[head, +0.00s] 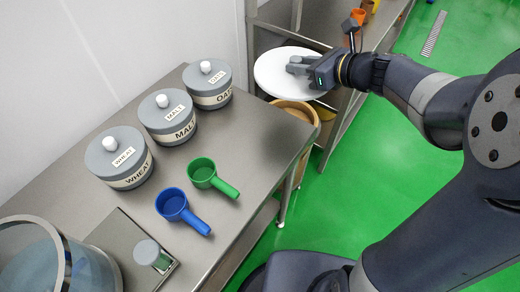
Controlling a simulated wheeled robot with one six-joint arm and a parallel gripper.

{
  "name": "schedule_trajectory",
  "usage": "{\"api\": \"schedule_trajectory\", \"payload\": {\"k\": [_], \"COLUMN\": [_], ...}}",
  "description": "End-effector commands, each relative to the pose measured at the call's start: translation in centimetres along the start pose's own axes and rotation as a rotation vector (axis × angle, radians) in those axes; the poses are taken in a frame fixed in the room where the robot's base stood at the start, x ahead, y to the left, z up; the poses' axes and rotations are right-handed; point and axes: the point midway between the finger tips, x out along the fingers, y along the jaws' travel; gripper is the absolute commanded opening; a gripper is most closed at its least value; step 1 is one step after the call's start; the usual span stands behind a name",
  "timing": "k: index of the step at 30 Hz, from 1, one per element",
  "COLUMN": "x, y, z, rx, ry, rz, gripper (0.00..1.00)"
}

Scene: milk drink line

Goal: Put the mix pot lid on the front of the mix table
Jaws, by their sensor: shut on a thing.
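A round white lid (275,80), which looks like the mix pot lid, is held flat in the upper middle of the head view. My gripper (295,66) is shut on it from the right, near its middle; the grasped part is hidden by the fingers. The lid overlaps the view of a steel table (318,22) at the top and of a tan round-rimmed container (307,110) below it. I cannot tell its height above them. No label shows which table is the mix table.
A nearer steel table (255,130) holds lidded canisters marked wheat (119,160), malt (166,118) and oat (208,84), a blue scoop (172,204), a green scoop (203,174) and a large clear vessel (45,258). Green floor (380,150) is open at right.

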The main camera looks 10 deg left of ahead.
Motion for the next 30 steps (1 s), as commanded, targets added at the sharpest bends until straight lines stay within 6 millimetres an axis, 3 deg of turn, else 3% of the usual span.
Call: {"api": "schedule_trajectory", "payload": {"k": [1,6,12,17,30], "x": [1.2,2.7,3.1,3.3,5.5], "y": [1.6,6.3,9.6,10.5,10.6], "z": [-1.3,-2.5,-3.8,-4.5,-10.1], "rx": [-0.03,-0.104,-0.155,-0.166,-0.165], "ry": [-0.002,-0.001,0.0,0.0,0.001], "rz": [0.06,0.246,0.371,0.406,0.409], "gripper": [0.0,0.0,0.0,0.0,0.0]}}
